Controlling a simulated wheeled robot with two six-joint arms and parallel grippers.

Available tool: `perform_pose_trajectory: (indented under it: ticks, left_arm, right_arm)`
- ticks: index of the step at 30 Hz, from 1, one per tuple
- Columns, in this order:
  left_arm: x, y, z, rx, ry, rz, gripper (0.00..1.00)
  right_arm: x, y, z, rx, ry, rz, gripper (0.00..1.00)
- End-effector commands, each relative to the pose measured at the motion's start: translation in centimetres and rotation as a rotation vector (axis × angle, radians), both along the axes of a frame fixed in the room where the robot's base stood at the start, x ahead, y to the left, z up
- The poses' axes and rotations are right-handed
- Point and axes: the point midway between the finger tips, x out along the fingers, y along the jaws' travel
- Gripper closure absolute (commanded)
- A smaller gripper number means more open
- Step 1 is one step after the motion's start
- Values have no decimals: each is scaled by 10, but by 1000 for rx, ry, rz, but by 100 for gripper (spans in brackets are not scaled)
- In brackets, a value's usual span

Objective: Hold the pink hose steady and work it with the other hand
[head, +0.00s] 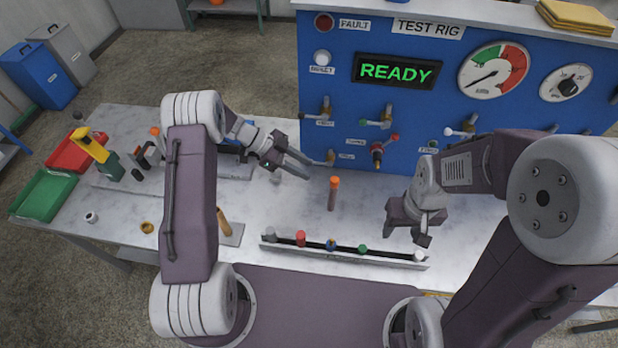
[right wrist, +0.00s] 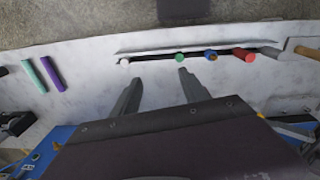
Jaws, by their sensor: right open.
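No hose that is clearly pink shows in either view. An upright dull pinkish-brown tube with an orange top (head: 333,193) stands on the table in the head view; I cannot tell whether it is the pink hose. My left gripper (head: 309,170) is open and empty, just left of and behind that tube, its fingers pointing right. My right gripper (head: 407,238) is open near the right end of the rack. In the right wrist view its two fingers (right wrist: 160,76) are apart with only bare table between them.
A low rack (head: 347,254) with several coloured ends lies along the front of the table. The blue test rig (head: 325,100), with valves sticking out, stands behind. Red (head: 72,152) and green trays (head: 42,193) are at left. Teal (right wrist: 34,76) and purple sticks (right wrist: 53,74) lie apart.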

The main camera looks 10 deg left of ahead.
Motion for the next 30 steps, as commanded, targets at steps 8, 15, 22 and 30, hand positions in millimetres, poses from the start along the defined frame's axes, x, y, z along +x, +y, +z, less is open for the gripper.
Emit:
perform_pose_trajectory:
  ticks: [8,15,22,30]
  left_arm:
    - [0,0,0,1,0,-1,64]
    - [0,0,0,1,0,-1,64]
    - [0,-1,0,1,0,-1,64]
    - [0,-1,0,1,0,-1,64]
  right_arm:
    - [45,37,-60,-382,300,863,48]
    - [102,105,-119,-901,442,1562,48]
    - [123,188,-156,-1363,406,1949,48]
    - [124,217,-164,-1510,363,2037,48]
